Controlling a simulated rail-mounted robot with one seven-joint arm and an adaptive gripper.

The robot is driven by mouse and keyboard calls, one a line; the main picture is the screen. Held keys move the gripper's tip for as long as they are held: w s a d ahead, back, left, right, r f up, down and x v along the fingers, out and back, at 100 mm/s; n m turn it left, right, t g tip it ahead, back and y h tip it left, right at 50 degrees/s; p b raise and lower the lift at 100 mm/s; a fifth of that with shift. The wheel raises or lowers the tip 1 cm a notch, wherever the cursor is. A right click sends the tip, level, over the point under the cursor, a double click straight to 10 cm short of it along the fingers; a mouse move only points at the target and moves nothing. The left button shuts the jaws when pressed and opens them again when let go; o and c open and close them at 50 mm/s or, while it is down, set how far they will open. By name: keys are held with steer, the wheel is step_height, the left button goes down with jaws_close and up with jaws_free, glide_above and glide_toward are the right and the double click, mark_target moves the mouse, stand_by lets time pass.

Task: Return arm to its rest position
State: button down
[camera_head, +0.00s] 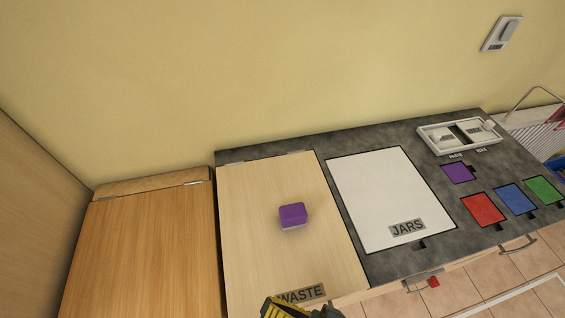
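Only a small part of my arm's end, my gripper (300,309), shows at the bottom edge, in yellow and dark grey. It is in front of the WASTE label (301,294). Most of it is cut off, so its fingers and any held thing cannot be made out. A purple block (292,214) with a paler lower side sits on the light wooden WASTE panel (250,250), apart from my gripper and farther back.
A white JARS panel (385,190) lies right of the wooden one. Purple (458,173), red (482,209), blue (515,198) and green (545,190) squares and a white tray (430,141) are on the dark counter (385,133). A wooden cabinet (150,250) stands left.

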steer(key=w+a+r+n+g+h, duration=0.35)
steer(key=w+a+n+g, duration=0.2)
steer(key=a, duration=0.35)
steer(key=w+r+t+h, duration=0.3)
steer(key=w+r+t, duration=0.4)
steer(key=w, duration=0.2)
steer(key=w+d+r+m+t+h, duration=0.2)
steer(key=d+r+t+h, duration=0.35)
steer(key=r, duration=0.45)
steer(key=s+d+r+m+t+h, duration=0.4)
steer(key=d+r+t+h, duration=0.35)
steer(key=d+r, duration=0.3)
step_height(320, 180, up, 29)
steer(key=d+p, duration=0.1)
steer(key=p, duration=2.8)
steer(key=shift+s+d+r+h+p, duration=0.2)
steer(key=shift+s+d+h+p, duration=0.05)
steer(key=shift+d+h+p, duration=0.1)
